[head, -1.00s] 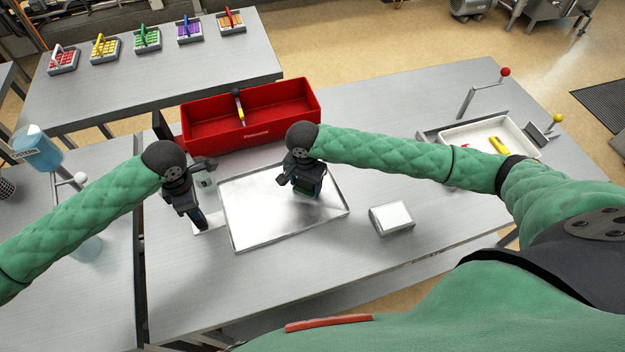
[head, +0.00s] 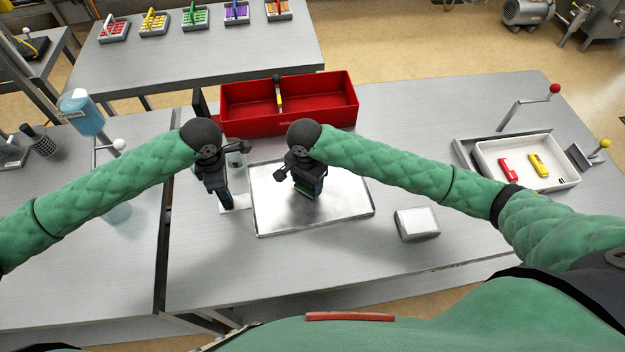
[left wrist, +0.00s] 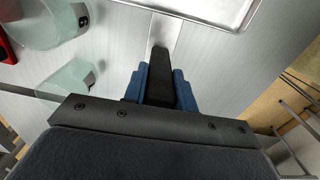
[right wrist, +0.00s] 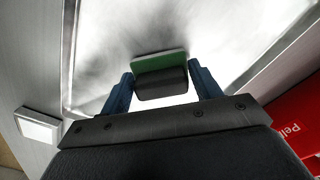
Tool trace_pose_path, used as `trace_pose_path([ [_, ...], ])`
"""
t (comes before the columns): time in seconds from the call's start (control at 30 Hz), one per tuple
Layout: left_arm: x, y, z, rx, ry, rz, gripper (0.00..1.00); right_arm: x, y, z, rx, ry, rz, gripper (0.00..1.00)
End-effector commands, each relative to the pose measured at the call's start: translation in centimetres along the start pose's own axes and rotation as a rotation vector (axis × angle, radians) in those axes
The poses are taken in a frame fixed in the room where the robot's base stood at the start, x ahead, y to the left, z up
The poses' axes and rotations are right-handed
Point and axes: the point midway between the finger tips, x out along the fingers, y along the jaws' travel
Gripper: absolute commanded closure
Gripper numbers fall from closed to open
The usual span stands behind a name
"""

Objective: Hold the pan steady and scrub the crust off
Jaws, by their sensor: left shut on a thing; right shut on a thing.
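The pan (head: 345,205) is a shallow shiny metal tray lying flat on the steel table; it also shows in the left wrist view (left wrist: 222,8). My left gripper (head: 225,205) is at its left side, shut on the pan's dark handle (left wrist: 160,80), which joins the pan by a flat metal strip. My right gripper (head: 306,190) is over the pan's left-middle part, shut on a scrubber (right wrist: 160,76) with a dark grip and green pad. The pad is at the pan's surface; contact is hard to judge. Grey smudges show on the pan, but crust and reflection are hard to separate.
A red bin (head: 320,107) holding a yellow-and-black tool stands behind the pan. A small white-topped block (head: 416,223) sits to the right. A white tray (head: 548,178) with red and yellow items is farther right. Clear cups (left wrist: 70,80) stand near my left gripper.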

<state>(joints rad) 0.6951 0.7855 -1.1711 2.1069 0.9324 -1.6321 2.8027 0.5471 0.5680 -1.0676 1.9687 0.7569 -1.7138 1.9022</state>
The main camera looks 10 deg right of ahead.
Motion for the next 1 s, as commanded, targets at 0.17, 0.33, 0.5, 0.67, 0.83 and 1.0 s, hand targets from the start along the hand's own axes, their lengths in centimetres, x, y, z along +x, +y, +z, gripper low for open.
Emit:
trace_pose_path([
  [0.17, 0.2, 0.0, 0.0, 0.0, 0.0, -0.001, 1.0, -2.8, -0.1, 0.0, -0.002, 0.001, -0.006, 0.58],
  [0.33, 0.2, 0.0, 0.0, 0.0, 0.0, -0.001, 1.0, -4.4, -0.1, -0.1, -0.001, 0.002, -0.006, 0.58],
  [0.5, 0.2, 0.0, 0.0, 0.0, 0.001, -0.001, 1.0, -5.9, -0.1, 0.0, -0.001, 0.001, -0.007, 0.58],
  [0.67, 0.2, 0.0, 0.0, 0.0, 0.001, -0.001, 1.0, -7.2, -0.1, 0.0, -0.001, 0.001, -0.007, 0.58],
  [0.83, 0.2, 0.0, 0.0, 0.0, 0.001, -0.001, 1.0, -7.8, -0.1, -0.1, -0.001, 0.002, -0.005, 0.58],
  [1.0, 0.2, 0.0, 0.0, 0.0, 0.001, -0.001, 1.0, -7.7, 0.0, -0.1, -0.001, 0.002, -0.005, 0.58],
])
